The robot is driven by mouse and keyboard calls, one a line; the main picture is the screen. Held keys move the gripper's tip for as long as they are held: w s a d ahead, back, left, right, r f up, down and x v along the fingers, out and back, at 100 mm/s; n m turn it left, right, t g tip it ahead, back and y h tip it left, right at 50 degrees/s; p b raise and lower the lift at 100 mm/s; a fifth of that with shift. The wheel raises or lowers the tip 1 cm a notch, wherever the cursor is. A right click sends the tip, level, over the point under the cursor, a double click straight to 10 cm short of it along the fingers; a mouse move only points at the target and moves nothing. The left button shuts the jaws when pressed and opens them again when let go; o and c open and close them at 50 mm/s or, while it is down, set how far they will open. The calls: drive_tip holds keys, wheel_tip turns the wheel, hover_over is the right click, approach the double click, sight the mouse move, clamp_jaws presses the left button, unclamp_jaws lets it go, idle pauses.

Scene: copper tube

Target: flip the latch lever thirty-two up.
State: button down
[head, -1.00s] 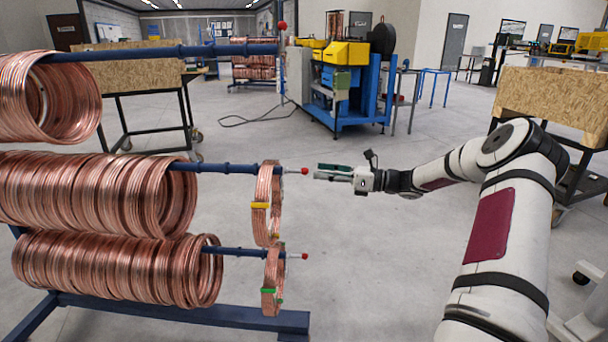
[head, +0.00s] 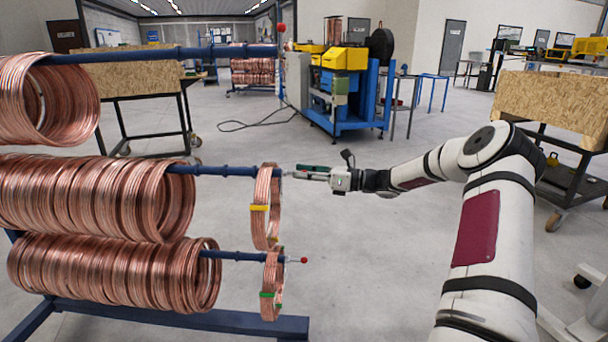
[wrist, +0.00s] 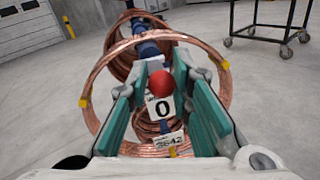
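My gripper (head: 294,172) is at the tip of the middle blue bar (head: 225,170) of the coil rack. In the wrist view my gripper (wrist: 155,72) is open, its green-padded fingers on either side of a red ball (wrist: 162,83), the tip of a latch lever. I cannot tell whether either finger touches it. The blue bar (wrist: 148,50) runs away behind the ball. In the head view my gripper hides this ball. No label reading thirty-two is legible.
A copper coil with yellow ties (head: 265,207) hangs on the middle bar beside my gripper. A green-tied coil (head: 270,287) and a red-tipped lower bar end (head: 303,260) are below. The upper bar (head: 180,53) is above.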

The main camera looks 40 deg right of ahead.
drive_tip(key=shift+d+r, duration=0.1)
drive_tip(key=shift+r, duration=0.05)
